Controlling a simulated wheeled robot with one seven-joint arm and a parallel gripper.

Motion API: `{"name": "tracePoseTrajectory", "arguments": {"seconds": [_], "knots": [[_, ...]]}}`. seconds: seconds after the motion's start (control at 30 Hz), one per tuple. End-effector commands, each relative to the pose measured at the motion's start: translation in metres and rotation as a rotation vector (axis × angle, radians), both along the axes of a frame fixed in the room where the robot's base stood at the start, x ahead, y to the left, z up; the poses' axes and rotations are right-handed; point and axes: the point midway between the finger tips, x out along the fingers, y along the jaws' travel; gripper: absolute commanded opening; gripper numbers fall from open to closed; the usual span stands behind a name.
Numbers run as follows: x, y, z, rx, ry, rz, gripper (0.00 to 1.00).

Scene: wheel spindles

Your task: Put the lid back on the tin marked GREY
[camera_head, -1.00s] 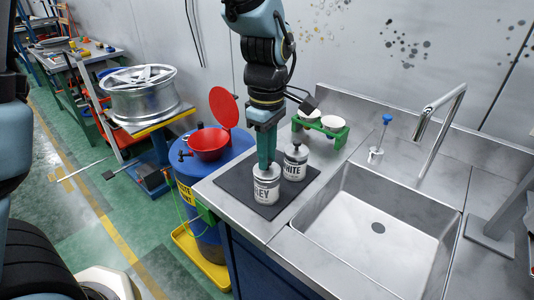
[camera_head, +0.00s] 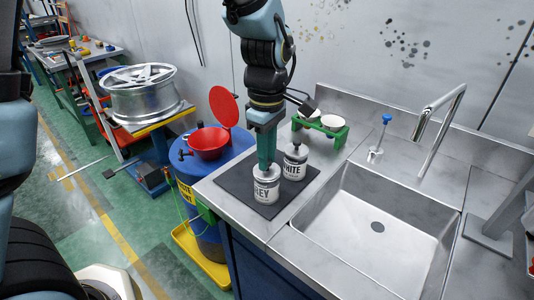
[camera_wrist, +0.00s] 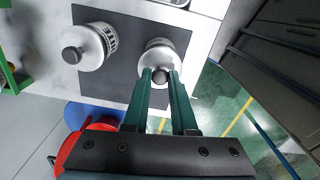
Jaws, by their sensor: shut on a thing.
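The tin marked GREY (camera_head: 266,193) stands upright near the front of a dark mat (camera_head: 237,187) on the steel counter. My gripper (camera_head: 266,166) points down over it, its green fingers shut on the dark knob of the tin's lid. In the wrist view my gripper (camera_wrist: 160,78) has a finger on each side of the knob, and the silver lid (camera_wrist: 152,58) sits over the tin's mouth. I cannot tell whether the lid is fully seated. The WHITE tin (camera_head: 295,167), with its knobbed lid on, stands just behind and to the right, apart from it.
A steel sink (camera_head: 375,225) is to the right of the mat. A green rack (camera_head: 335,135) with white cups stands behind the tins. A blue drum (camera_head: 200,165) with an open red funnel (camera_head: 209,142) stands left of the counter.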

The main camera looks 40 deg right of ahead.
Motion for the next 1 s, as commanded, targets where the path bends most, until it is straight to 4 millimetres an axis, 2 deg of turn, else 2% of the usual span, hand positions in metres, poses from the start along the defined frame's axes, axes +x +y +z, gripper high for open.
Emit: {"name": "tracePoseTrajectory", "arguments": {"seconds": [0.97, 1.0], "knots": [[0.0, 0.0001, -0.0006, 0.0, 0.0, 0.0, 0.0], [0.0, 0.0001, -0.0006, 0.0, 0.0, 0.0, 0.27]]}}
